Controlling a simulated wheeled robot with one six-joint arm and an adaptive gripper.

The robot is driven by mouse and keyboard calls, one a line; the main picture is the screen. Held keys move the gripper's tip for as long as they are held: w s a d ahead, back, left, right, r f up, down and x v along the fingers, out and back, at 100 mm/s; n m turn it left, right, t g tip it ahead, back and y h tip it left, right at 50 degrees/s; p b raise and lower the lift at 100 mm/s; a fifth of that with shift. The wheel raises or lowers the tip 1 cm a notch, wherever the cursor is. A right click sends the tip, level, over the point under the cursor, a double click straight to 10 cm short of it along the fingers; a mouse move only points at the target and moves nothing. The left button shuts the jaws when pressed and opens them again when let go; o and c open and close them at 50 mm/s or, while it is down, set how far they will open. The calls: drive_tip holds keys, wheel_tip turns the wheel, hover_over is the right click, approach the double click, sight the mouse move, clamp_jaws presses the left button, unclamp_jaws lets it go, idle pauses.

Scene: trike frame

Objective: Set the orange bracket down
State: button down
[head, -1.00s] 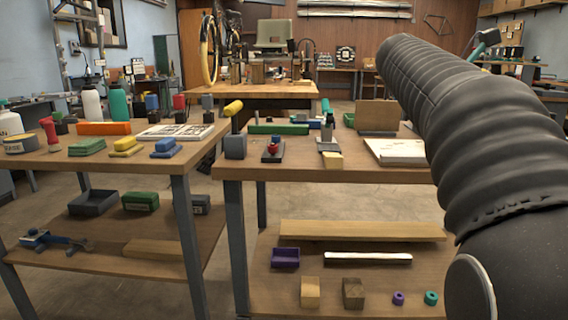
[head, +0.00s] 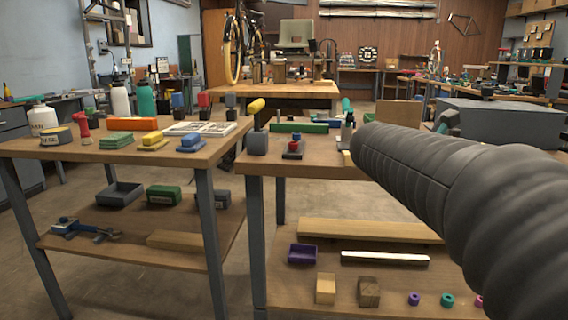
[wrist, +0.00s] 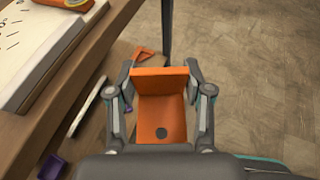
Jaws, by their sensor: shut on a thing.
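In the wrist view, my gripper (wrist: 160,82) is shut on the orange bracket (wrist: 158,108), an L-shaped piece with a round hole in its lower plate. The bracket is held in the air, apart from the table, with floor and the table's side beneath it. In the head view my arm crosses the right side, and the bracket cannot be made out there.
The right workbench (head: 330,166) has a lower shelf with a purple tray (head: 302,254), a white bar (head: 385,258) and wooden blocks. A white board (wrist: 40,45) lies near its top edge. A left workbench (head: 60,150) carries many items. A large grey box (head: 505,122) stands at right.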

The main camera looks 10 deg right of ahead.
drive_tip(key=w+a+f+n+t+y, duration=0.4)
drive_tip(key=a+f, duration=0.4)
drive_tip(key=f, duration=0.4)
drive_tip(key=w+a+f+n+t+y, duration=0.2)
drive_tip(key=w+a+f+n+t, duration=0.15)
drive_tip(key=w+a+f, duration=0.6)
drive_tip(key=w+a+f+n+t+y, duration=0.25)
drive_tip(key=a+f+n, duration=0.3)
drive_tip(key=f, duration=0.95)
wheel_tip(320, 180, up, 6)
drive_tip(key=t+p, duration=0.1)
drive_tip(key=p, duration=0.5)
drive_tip(key=shift+s+a+r+y, duration=0.25)
drive_tip(key=shift+s+y, duration=0.05)
drive_tip(key=shift+y, duration=0.05)
